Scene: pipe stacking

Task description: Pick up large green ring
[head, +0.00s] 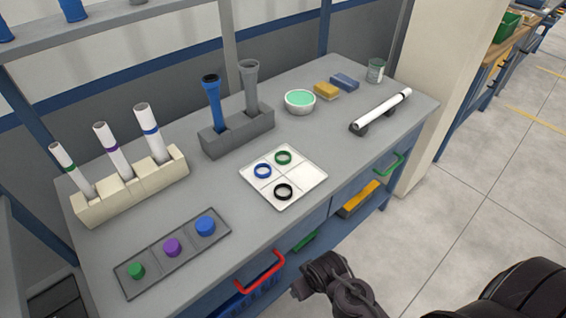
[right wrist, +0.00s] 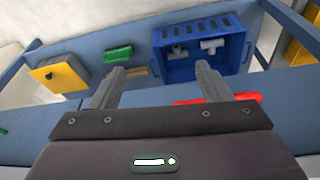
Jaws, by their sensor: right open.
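The green ring (head: 283,157) lies flat in the far compartment of a white divided tray (head: 307,180) on the grey workbench. A blue ring (head: 262,171) and a black ring (head: 283,191) lie in other compartments of the tray. My right arm comes in at the lower right of the head view, in front of the bench and apart from the tray. In the right wrist view my right gripper (right wrist: 160,80) is open with nothing between its fingers. No ring shows in that view. My left gripper is not in view.
Pipe holders (head: 135,190) and a grey block (head: 238,133) stand at the left and back. A cap tray (head: 190,243) lies at the front left. A red handle (head: 262,270) and green handle (head: 390,166) stick out from the bench front. A blue crate (right wrist: 180,65) sits below.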

